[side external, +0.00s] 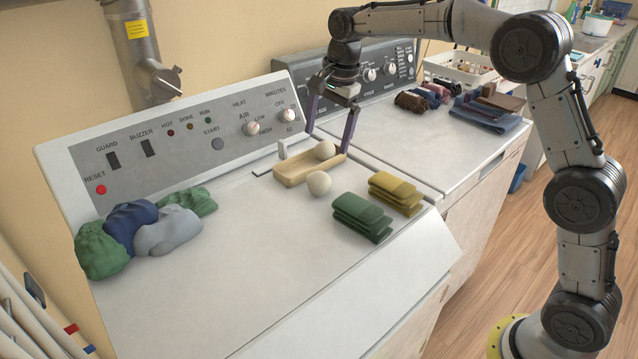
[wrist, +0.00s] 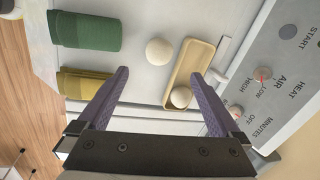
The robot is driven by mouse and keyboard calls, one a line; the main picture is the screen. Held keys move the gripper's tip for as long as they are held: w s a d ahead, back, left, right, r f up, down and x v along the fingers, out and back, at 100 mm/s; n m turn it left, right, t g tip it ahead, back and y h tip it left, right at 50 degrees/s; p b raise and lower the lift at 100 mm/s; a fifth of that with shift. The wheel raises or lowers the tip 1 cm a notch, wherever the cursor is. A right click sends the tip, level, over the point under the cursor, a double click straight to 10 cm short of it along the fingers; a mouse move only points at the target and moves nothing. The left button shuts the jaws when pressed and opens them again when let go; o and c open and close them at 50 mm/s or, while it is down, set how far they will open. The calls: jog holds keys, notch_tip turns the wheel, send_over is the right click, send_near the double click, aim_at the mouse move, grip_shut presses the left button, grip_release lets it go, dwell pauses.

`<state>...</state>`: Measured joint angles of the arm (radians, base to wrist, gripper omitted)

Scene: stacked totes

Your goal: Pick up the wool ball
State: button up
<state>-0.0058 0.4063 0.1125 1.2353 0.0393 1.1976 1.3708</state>
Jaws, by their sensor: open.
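Two pale round balls that look like wool balls are on the white machine top. One ball (side external: 325,150) lies in a small wooden tray (side external: 288,174), at its right end; it also shows in the wrist view (wrist: 181,97). The other ball (side external: 319,183) lies on the bare top just in front of the tray, and also shows in the wrist view (wrist: 159,51). My gripper (side external: 329,140) is open and empty, pointing down above the tray's right end. In the wrist view its purple fingers (wrist: 158,76) stand wide apart, with both balls seen between or just beyond them.
Folded green cloth (side external: 362,217) and mustard cloth (side external: 396,192) lie right of the loose ball. Crumpled cloths (side external: 140,231) lie at the left. The control panel (side external: 200,130) rises behind the tray. The machine top's left front is clear.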

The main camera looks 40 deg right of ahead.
aim_at(321, 174)
jog(key=f, duration=0.2)
jog(key=w+f, duration=0.1)
jog(key=f, duration=0.5)
jog(key=shift+w+a, duration=0.15)
jog(key=shift+w, duration=0.1)
jog(key=shift+w+d+f, duration=0.1)
jog(key=shift+w+f, duration=0.05)
jog(key=shift+f, duration=0.7)
jog(key=shift+w+d+f, duration=0.1)
jog(key=shift+w+f, duration=0.05)
jog(key=shift+f, duration=0.75)
jog(key=shift+w+f, duration=0.15)
jog(key=shift+f, duration=0.7)
jog(key=c, duration=1.3)
jog(key=shift+r, duration=0.1)
